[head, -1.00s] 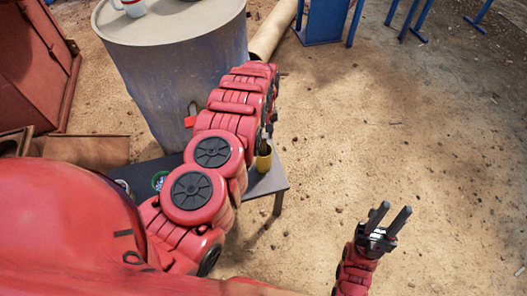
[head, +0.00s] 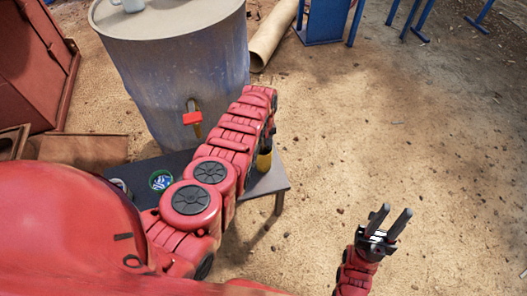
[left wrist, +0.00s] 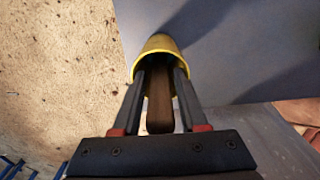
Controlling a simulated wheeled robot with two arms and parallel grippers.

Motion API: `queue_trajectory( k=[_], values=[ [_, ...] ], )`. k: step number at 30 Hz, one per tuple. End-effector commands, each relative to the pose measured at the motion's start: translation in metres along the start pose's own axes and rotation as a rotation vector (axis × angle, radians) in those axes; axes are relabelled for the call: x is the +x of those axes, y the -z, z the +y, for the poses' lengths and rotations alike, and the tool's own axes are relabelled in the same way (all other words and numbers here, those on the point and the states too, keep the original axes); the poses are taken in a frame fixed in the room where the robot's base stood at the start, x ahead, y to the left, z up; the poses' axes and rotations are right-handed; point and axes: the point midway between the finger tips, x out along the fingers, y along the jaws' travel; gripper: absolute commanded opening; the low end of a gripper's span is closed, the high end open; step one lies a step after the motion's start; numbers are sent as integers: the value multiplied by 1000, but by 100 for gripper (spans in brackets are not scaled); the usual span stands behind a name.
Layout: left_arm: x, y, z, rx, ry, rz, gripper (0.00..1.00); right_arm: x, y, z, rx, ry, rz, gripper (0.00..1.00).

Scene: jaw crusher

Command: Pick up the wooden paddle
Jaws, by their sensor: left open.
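The wooden paddle (left wrist: 160,105) shows in the left wrist view as a brown handle that reaches into a yellow cup (left wrist: 158,44). The cup also shows in the head view (head: 264,161), on the right end of a small dark table (head: 268,184). My left gripper (left wrist: 160,76) is open, with one finger on each side of the handle and its tips at the cup's rim. Whether a finger touches the handle I cannot tell. In the head view my left arm mostly hides that hand. My right gripper (head: 390,222) is open and empty over the ground, right of the table.
A large blue-grey drum (head: 170,75) with a red-handled tap (head: 193,118) stands behind the table. A round container (head: 161,181) stands on the table, left of my arm.

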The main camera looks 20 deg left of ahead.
Motion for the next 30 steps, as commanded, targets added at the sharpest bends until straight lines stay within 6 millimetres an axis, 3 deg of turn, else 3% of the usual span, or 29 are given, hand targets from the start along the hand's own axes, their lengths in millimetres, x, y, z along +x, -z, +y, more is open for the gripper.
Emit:
queue_trajectory(
  k=[4,11,23,30],
  values=[
    [-2,0,0,0,0,0,41,1,0,0,0,0,0,35],
    [-2,0,0,0,0,0,0,1,0,0,0,0,0,35],
    [-2,0,0,0,1,0,0,2,0,0,0,0,0,35],
    [-23,0,1,0,1,0,0,18,3,1,0,0,0,35]
  ],
)
